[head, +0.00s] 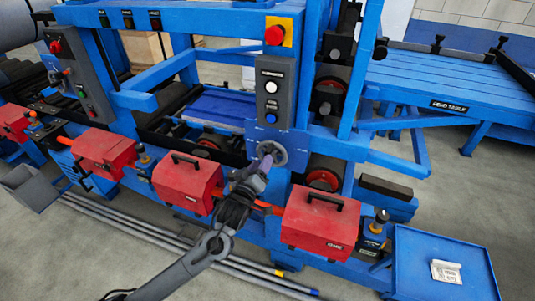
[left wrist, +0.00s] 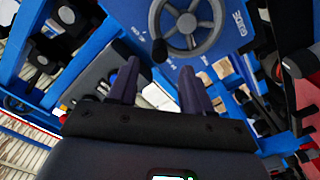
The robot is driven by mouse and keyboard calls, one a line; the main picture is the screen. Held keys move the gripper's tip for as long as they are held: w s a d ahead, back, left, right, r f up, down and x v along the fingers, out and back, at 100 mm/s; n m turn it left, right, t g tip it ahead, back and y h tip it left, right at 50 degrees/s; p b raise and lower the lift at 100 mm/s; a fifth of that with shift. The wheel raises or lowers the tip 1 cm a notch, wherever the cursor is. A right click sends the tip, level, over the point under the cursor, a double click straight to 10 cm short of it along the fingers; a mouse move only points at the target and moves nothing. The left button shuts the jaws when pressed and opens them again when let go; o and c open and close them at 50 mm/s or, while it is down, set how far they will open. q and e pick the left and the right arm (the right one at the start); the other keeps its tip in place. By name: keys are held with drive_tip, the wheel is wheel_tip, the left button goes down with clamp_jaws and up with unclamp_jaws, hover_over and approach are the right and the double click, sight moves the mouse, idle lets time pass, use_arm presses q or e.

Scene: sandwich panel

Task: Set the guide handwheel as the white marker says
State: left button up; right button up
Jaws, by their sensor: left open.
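The grey guide handwheel (head: 281,150) sits on a blue panel at the centre of the machine in the head view. In the left wrist view the handwheel (left wrist: 188,26) shows at the top, with spokes, a hub and a dark knob at its lower left rim. A white label stands to its right, and small white markings (left wrist: 138,33) lie to its left, too small to read. My left gripper (head: 264,163) is in front of the wheel, overlapping its lower left. Its two fingers (left wrist: 160,68) are apart and empty, below the wheel in the wrist view. Contact with the wheel cannot be told.
A grey button box (head: 271,92) hangs above the wheel. Red covers (head: 188,185) and another red box (head: 323,221) flank my arm. A blue tray (head: 415,270) is at lower right, and long grey bars (head: 135,232) lie low in front.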

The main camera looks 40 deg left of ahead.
use_arm(q)
drive_tip(key=shift+x, duration=3.1)
clamp_jaws()
